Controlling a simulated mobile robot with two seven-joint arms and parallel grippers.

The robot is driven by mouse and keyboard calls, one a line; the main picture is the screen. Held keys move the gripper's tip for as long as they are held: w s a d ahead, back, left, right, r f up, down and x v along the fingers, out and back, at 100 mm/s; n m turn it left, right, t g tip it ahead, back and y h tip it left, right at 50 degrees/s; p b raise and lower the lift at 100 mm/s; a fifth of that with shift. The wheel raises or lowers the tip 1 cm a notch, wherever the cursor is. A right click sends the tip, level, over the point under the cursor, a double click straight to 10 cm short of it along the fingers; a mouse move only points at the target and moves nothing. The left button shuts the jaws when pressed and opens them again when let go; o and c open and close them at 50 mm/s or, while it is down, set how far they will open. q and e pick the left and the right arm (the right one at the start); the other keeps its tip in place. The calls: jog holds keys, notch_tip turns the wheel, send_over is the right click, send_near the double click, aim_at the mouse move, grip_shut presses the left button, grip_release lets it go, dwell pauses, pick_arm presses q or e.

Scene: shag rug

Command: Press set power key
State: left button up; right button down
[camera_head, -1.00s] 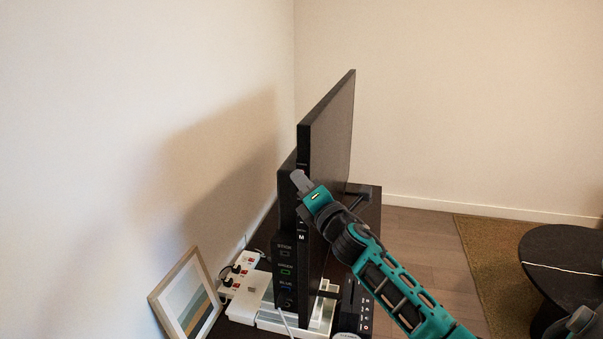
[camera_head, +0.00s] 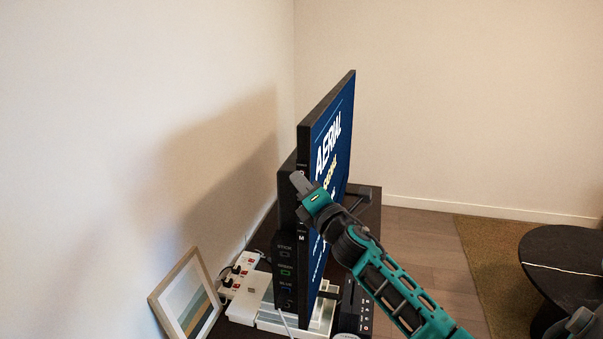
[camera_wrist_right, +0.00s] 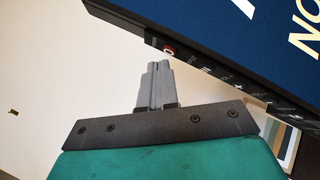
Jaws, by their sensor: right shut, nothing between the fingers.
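The television set (camera_head: 335,150) stands edge-on in the head view, its screen lit blue with white and yellow lettering. In the right wrist view the lit screen (camera_wrist_right: 215,22) fills the top right. A row of small keys runs along its dark side edge, with a red-marked power key (camera_wrist_right: 168,50) at the near end. My right gripper (camera_head: 298,180) is shut and empty, at the set's side edge. In the wrist view its fingertips (camera_wrist_right: 158,66) are just below the red key; I cannot tell if they touch. My left gripper is not in view.
A dark cabinet (camera_head: 368,215) bears the set. A picture frame (camera_head: 187,297) leans near the wall, by a white power strip (camera_head: 236,275) with plugs. A black box with labelled ports (camera_head: 285,260) is beside the set. A round dark table (camera_head: 565,255) stands at right.

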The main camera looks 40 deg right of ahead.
jog(key=shift+s+a, duration=0.2)
jog(key=shift+s, duration=0.05)
jog(key=shift+s+a+p, duration=0.25)
jog(key=shift+s+a, duration=0.55)
jog(key=shift+a, duration=0.2)
jog(key=shift+s+a+p, duration=0.25)
jog(key=shift+s+a, duration=0.55)
jog(key=shift+a, duration=0.15)
